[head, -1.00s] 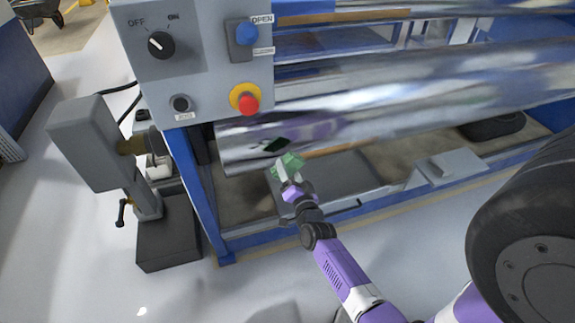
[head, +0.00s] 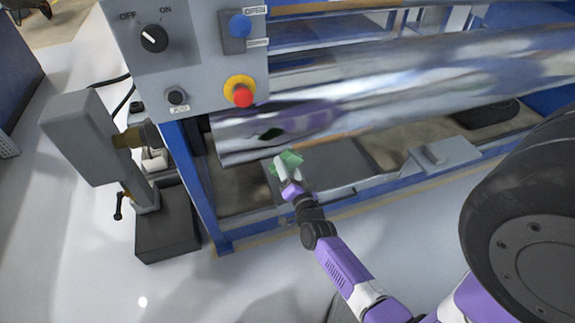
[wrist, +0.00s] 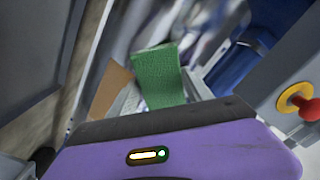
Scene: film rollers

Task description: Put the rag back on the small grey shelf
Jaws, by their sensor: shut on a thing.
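The green rag (head: 289,160) is in my gripper (head: 285,170), just in front of and below the lowest shiny roller. In the wrist view the rag (wrist: 158,77) stands up beyond the purple gripper body, and the gripper (wrist: 150,100) is shut on it, the fingers partly hidden. A grey shelf-like tray (head: 340,172) lies low in the machine frame, below and to the right of the rag. I cannot tell whether the rag touches it.
The shiny roller (head: 380,100) runs close above my gripper. A grey control panel (head: 165,70) with a red button (head: 243,95) is at the upper left. A blue frame post (head: 197,180) stands left of my arm. A grey box (head: 445,163) sits on the frame at right.

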